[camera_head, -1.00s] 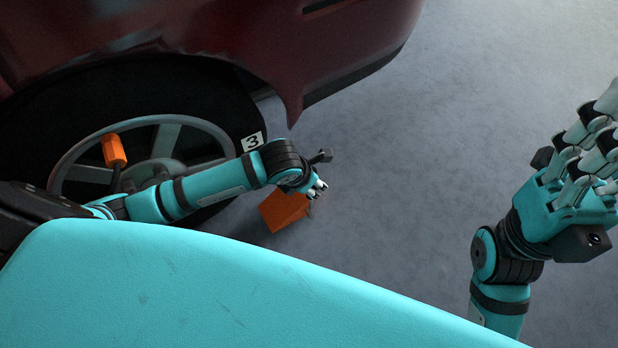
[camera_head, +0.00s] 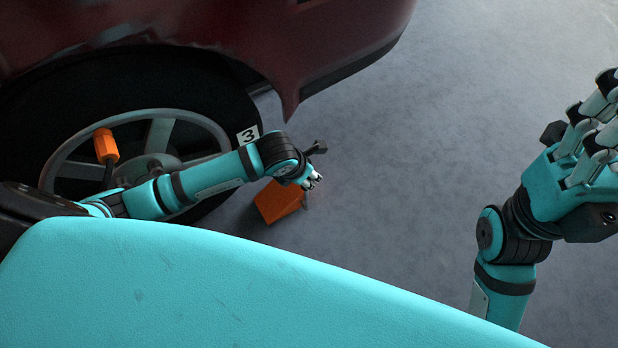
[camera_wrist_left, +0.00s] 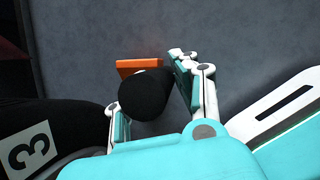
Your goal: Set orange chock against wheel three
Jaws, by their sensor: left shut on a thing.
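The orange chock (camera_head: 279,202) is a wedge low beside the wheel marked 3 (camera_head: 190,118). My left gripper (camera_head: 312,182) is shut at the chock's right side. In the left wrist view a dark round part (camera_wrist_left: 145,95) sits between the fingers, with the chock's orange edge (camera_wrist_left: 138,67) just beyond it. The tyre with its 3 label (camera_wrist_left: 30,150) is at lower left there, and floor shows between tyre and chock. Whether the chock touches the floor is unclear. My right gripper (camera_head: 597,125) is at the right edge, partly cut off, away from the chock.
A dark red car body (camera_head: 210,30) overhangs the wheel. An orange-ended handle (camera_head: 106,146) stands in front of the wheel at left. The grey floor (camera_head: 420,130) is clear to the right of the chock. My own teal body covers the lower part of the view.

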